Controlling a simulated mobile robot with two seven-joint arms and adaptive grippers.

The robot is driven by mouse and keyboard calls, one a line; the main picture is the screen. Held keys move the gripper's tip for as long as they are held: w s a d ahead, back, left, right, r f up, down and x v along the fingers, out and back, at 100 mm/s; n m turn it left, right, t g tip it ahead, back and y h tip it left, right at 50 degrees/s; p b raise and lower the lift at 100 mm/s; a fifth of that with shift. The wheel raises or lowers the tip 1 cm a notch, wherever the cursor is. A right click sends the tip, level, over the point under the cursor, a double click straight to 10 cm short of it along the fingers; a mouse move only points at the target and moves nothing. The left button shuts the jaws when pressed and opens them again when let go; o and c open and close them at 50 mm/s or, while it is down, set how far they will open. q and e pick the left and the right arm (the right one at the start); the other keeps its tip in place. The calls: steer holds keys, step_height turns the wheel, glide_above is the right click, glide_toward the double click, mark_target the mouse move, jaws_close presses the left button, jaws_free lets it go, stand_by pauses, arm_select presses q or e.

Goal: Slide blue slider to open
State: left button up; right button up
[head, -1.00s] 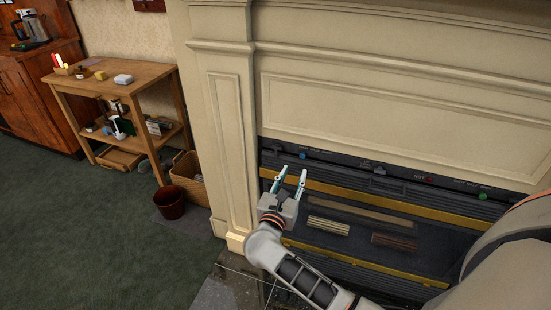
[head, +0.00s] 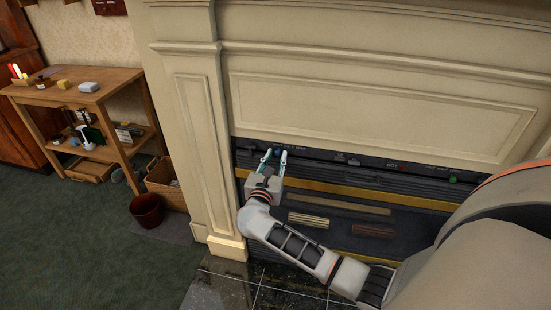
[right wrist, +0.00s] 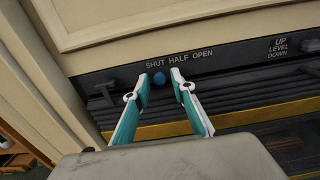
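The blue slider (right wrist: 159,79) is a small round knob on the dark strip under the mantel, below the word SHUT; HALF and OPEN are printed to its right. In the head view the blue slider (head: 277,152) is a small spot by my right fingertips. My right gripper (head: 276,157) is open, pointing at the strip. In the right wrist view its two teal fingers (right wrist: 159,86) are spread, one on each side of the knob. I cannot tell whether either touches it. My left gripper is not in view.
The strip also carries a dark lever (right wrist: 103,92) at the left, an UP LEVEL DOWN control (right wrist: 311,46), and a green knob (head: 453,179) at the right. Ridged dark slats and a yellow bar lie below. The mantel panel (head: 370,110) overhangs above.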

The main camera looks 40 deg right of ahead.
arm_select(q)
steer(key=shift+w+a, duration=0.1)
arm_select(e)
jaws_close()
steer(key=shift+s+d, duration=0.2)
steer(key=shift+s, duration=0.1)
steer(key=s+d, duration=0.2)
steer(key=s+d+p, duration=0.1)
steer(key=s, duration=0.1)
steer(key=shift+s+d, duration=0.2)
steer(key=shift+d, duration=0.15)
steer(key=shift+s+d, duration=0.25)
steer(key=shift+s, duration=0.05)
steer(key=shift+f, duration=0.1)
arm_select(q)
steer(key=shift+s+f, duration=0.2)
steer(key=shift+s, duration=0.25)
